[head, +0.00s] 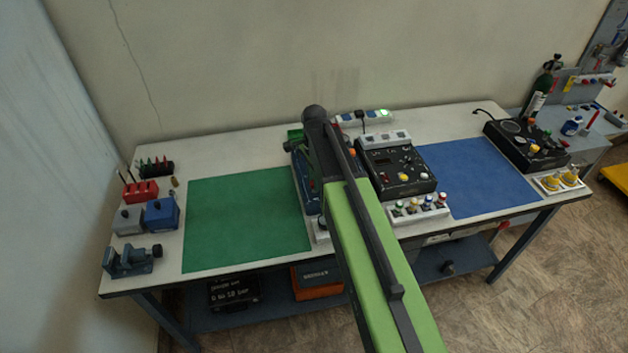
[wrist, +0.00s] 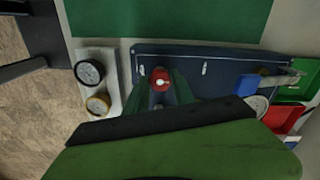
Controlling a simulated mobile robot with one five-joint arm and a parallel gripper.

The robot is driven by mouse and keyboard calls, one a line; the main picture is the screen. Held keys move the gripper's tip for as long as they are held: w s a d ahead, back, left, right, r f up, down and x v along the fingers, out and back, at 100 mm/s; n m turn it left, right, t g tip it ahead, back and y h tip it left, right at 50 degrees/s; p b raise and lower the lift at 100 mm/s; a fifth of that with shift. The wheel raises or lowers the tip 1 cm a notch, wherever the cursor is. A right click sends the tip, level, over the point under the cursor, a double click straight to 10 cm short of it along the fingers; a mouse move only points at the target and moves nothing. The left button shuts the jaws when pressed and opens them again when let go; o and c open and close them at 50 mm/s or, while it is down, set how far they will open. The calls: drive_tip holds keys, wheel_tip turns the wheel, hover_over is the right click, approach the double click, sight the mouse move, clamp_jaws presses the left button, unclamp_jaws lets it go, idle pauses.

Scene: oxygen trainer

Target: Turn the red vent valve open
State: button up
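The red vent valve (wrist: 160,76) is a small round red knob with a white mark, near the left end of a dark blue panel (wrist: 215,58) in the wrist view. My gripper (wrist: 161,73) has two dark green fingers, one on each side of the red knob, with a gap between them. It looks open. I cannot tell whether either finger touches the knob. In the head view my arm hides the gripper, the valve and most of the blue panel (head: 301,172).
Two round gauges (wrist: 90,72) on a white block sit left of the panel. A blue part (wrist: 247,85) and red and green bins (wrist: 285,116) lie to its right. Green (head: 245,220) and blue (head: 478,180) mats and a black control box (head: 395,162) flank my arm.

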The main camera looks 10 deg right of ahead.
clamp_jaws()
drive_tip(key=shift+n, duration=0.3)
drive_tip(key=n, duration=1.1)
drive_tip(key=shift+n, duration=0.3)
drive_tip(key=n, duration=1.1)
drive_tip(key=shift+n, duration=0.3)
